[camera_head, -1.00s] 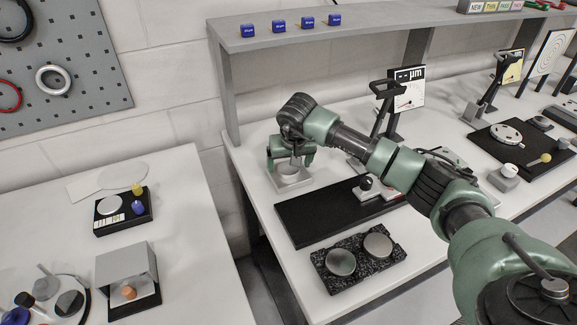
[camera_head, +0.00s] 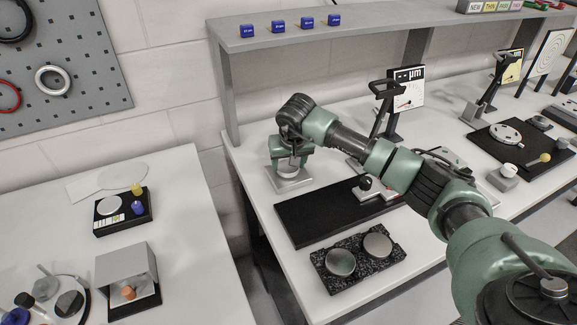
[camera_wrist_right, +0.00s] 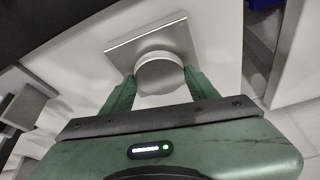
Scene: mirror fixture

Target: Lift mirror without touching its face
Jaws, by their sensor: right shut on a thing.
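The mirror (camera_wrist_right: 159,76) is a small, round grey disc over a square grey plate, the fixture (camera_wrist_right: 122,47). In the head view the fixture (camera_head: 292,185) lies near the far left corner of the long table, and the mirror (camera_head: 289,171) is partly hidden by my gripper. My right gripper (camera_head: 290,161) points down over it. In the right wrist view my right gripper (camera_wrist_right: 160,79) is shut on the mirror, one finger on each side of its rim, and no finger lies across its face. I cannot tell whether the mirror rests on the plate. My left gripper is not in view.
A black mat (camera_head: 312,217) lies right of the fixture, with a black speckled block (camera_head: 365,268) bearing two discs nearer. A grey shelf upright (camera_head: 229,95) stands behind on the left. A gauge (camera_head: 408,90) stands further right. A gap separates the left table (camera_head: 190,215).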

